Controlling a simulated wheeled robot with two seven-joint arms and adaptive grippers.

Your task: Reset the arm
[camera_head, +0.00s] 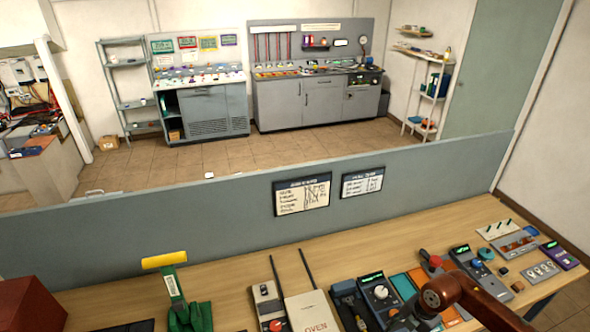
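A reddish-brown arm link with a round dark-centred joint reaches in from the lower right, over the right part of the wooden workbench (235,279). It looks like part of my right arm. I see no gripper fingers on it, and whatever is below the joint is hidden or out of the picture. My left arm and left gripper do not show.
Control boxes, including one with a grey dial (381,292), crowd the bench's right side. A yellow-handled green tool (172,283) stands left of centre; a dark red block (30,305) is at far left. A grey partition (150,222) runs behind the bench.

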